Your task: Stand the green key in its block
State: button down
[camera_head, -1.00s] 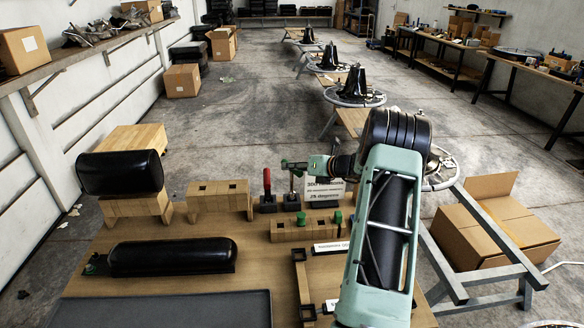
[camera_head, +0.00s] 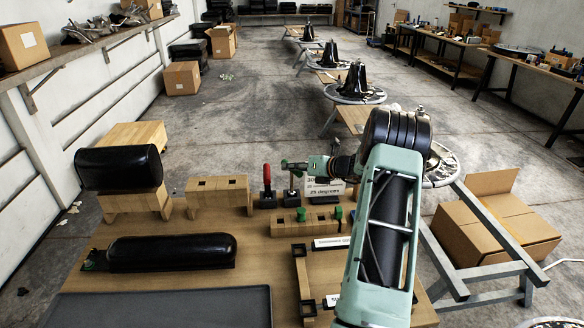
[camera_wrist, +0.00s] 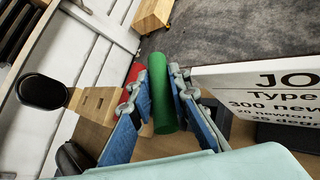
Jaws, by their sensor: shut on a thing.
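The green key shows in the wrist view as a green cylinder (camera_wrist: 160,93) between the fingers of my gripper (camera_wrist: 158,88), which is shut on it. In the head view my gripper (camera_head: 290,164) is above a small black block (camera_head: 292,199), right of the red key (camera_head: 266,178) standing in its own black block (camera_head: 267,200). A thin grey shaft (camera_head: 292,184) runs down from the gripper toward the block. I cannot tell whether its lower end is in the block. My fingers hide part of the key.
A printed white sign (camera_head: 324,188) stands close right of the gripper. A two-holed wooden stand (camera_head: 217,194) and a black roll (camera_head: 172,255) lie left.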

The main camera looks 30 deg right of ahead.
jog(key=shift+f+b, duration=0.35)
jog(key=shift+f, duration=0.3)
jog(key=c, duration=1.7)
grip_release()
jog(key=shift+c, duration=0.2)
